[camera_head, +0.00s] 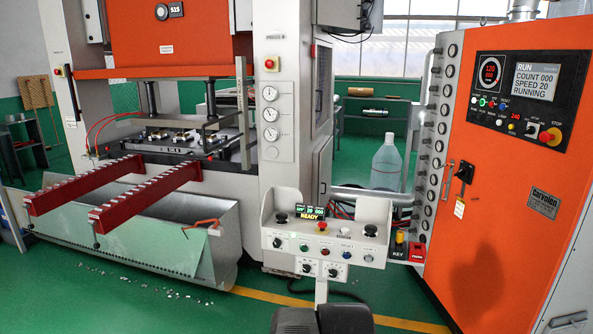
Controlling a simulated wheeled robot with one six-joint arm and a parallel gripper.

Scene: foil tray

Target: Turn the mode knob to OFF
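A pale grey control console (352,256) stands on a post in the lower middle of the view. Its lower front has two small dark rotary knobs on white plates, a left knob (306,267) and a right knob (333,272). Their lettering is too small to read, so I cannot tell which is the mode knob or where either points. The console's small display (310,217) reads READY.
An orange cabinet (500,180) on the right has a panel whose screen (535,82) reads RUN and RUNNING. A press with red rails (145,200) and a metal bin (130,248) stands left. Green floor lies clear at front right.

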